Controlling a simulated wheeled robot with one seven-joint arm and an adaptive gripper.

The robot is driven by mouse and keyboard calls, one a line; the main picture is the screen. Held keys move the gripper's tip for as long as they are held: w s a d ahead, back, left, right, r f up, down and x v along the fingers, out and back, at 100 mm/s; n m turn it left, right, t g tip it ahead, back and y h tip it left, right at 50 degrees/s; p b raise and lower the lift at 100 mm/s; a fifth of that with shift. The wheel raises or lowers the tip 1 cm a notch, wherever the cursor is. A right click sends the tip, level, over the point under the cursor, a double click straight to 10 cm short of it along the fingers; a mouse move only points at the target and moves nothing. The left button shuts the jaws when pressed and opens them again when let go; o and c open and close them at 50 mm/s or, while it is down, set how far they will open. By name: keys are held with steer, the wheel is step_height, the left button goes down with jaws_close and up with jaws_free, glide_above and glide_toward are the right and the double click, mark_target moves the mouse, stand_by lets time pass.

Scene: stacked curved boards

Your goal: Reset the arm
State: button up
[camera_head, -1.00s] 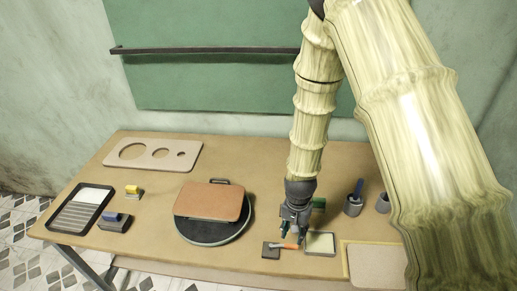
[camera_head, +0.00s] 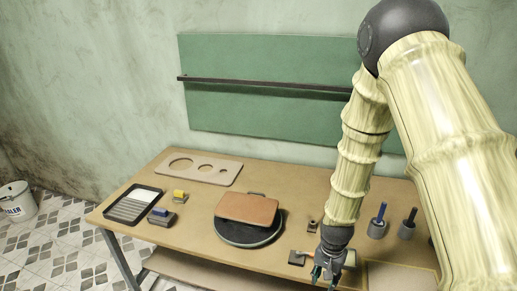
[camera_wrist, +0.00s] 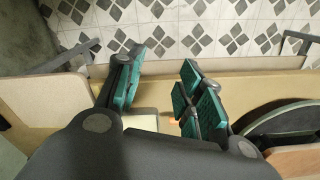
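My gripper (camera_head: 330,268) hangs at the lower right in the head view, in front of the table's near right part. In the wrist view my gripper (camera_wrist: 163,88) shows two teal-padded fingers spread apart, with nothing held between them. Beneath the fingers a pale block and a bit of orange show partly, lower down on the table. My arm comes down from the upper right and hides part of the table's right side.
The wooden table (camera_head: 190,240) carries a brown curved board (camera_head: 247,207) on a black round base (camera_head: 235,236), a holed template (camera_head: 205,168), a tray (camera_head: 132,206), a small dark block (camera_head: 297,258) and cups with tools (camera_head: 377,229). A green panel (camera_head: 250,75) is behind. A bucket (camera_head: 15,200) stands far left.

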steer(key=s+d+f+n+b, duration=0.1)
steer(key=s+f+n+b, duration=0.5)
steer(key=s+f, duration=2.2)
steer(key=s+b, duration=0.1)
steer(key=b, duration=0.5)
steer(key=shift+s+d+f+n, duration=0.15)
steer(key=shift+s+f+n, duration=0.15)
steer(key=shift+n, duration=0.1)
